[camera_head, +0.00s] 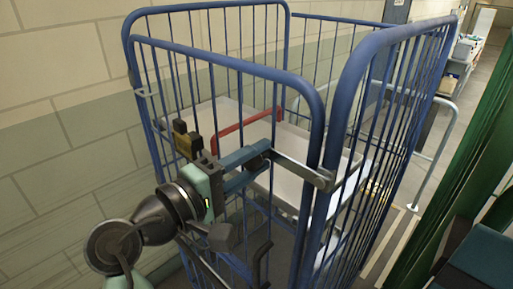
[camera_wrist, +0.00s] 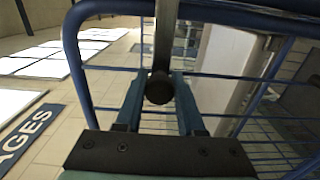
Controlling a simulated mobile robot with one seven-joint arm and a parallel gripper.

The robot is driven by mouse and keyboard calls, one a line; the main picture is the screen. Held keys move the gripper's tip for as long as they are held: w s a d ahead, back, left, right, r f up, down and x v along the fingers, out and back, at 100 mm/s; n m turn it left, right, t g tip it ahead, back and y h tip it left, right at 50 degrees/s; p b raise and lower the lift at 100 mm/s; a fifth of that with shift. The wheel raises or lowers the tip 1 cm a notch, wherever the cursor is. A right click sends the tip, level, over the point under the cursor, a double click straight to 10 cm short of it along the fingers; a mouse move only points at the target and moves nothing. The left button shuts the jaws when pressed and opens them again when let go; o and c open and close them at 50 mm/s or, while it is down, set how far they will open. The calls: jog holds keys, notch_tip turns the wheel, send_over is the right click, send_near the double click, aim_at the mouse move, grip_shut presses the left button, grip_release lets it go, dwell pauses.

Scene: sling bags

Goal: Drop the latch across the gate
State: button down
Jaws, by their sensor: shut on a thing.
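The latch (camera_head: 300,170) is a flat grey metal bar. Its pivot end is at the corner where the blue front gate (camera_head: 225,62) meets the right side panel (camera_head: 385,40). From there it runs left across the gate's right post, tilted a little with its free end higher. My gripper (camera_head: 262,152) is shut on the dark round knob at that free end. In the wrist view, the knob (camera_wrist: 159,88) sits between the two teal fingers of my gripper (camera_wrist: 160,98), and the bar (camera_wrist: 166,35) runs away upward. I cannot tell whether the bar rests in a catch.
The blue wire cage holds a white shelf (camera_head: 215,112) with a red edge bar (camera_head: 248,122). A block wall (camera_head: 50,130) stands close on the left. A green curtain-like surface (camera_head: 465,160) is on the right, with an aisle between it and the cage.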

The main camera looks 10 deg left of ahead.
jog(key=shift+f+n, duration=0.15)
jog(key=shift+n, duration=0.15)
jog(key=c, duration=0.5)
grip_release()
jog(key=b+v, duration=0.4)
jog(key=v, duration=0.9)
jog(key=shift+b, duration=0.4)
